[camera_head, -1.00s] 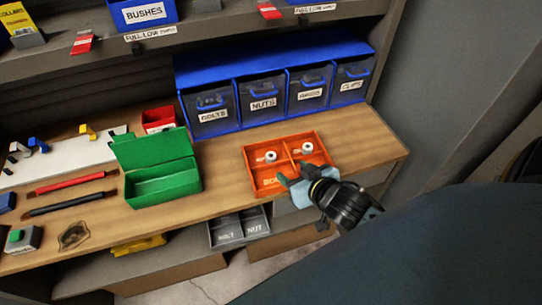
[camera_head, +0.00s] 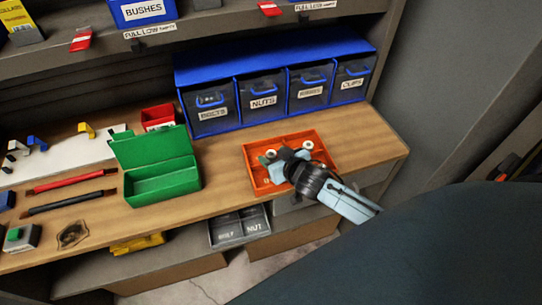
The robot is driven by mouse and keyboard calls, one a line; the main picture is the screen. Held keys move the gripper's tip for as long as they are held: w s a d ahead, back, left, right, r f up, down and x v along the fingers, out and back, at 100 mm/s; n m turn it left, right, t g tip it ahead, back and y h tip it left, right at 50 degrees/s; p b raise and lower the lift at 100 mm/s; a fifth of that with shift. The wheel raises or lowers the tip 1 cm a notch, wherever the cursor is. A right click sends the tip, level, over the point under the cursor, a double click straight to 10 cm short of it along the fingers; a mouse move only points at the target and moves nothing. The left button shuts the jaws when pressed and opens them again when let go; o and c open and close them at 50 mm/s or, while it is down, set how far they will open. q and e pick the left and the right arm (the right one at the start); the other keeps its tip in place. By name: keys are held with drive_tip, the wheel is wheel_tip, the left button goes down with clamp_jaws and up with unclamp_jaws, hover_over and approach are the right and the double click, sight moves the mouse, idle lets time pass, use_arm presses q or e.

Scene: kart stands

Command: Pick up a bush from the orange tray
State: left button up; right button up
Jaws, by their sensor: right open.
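The orange tray (camera_head: 317,136) sits on the wooden bench in front of the blue drawer unit. A small pale round part, which looks like a bush (camera_head: 307,145), lies in its back right compartment. Another pale part (camera_head: 270,154) shows in the back left compartment, close to a gripper finger. My right gripper (camera_head: 273,160) is open over the tray, reaching in from the right front. It covers the middle and front right of the tray. I cannot tell whether its fingers touch a part. My left gripper is not in view.
A blue drawer unit (camera_head: 275,62) with labelled drawers stands behind the tray. An open green box (camera_head: 163,185) and a small red bin (camera_head: 158,117) stand to the left. A grey bolt and nut tray (camera_head: 238,226) sits below the bench edge. Bare wood lies between box and tray.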

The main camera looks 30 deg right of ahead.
drive_tip(key=shift+w+f, duration=0.2)
drive_tip(key=shift+w, duration=0.25)
drive_tip(key=c, duration=1)
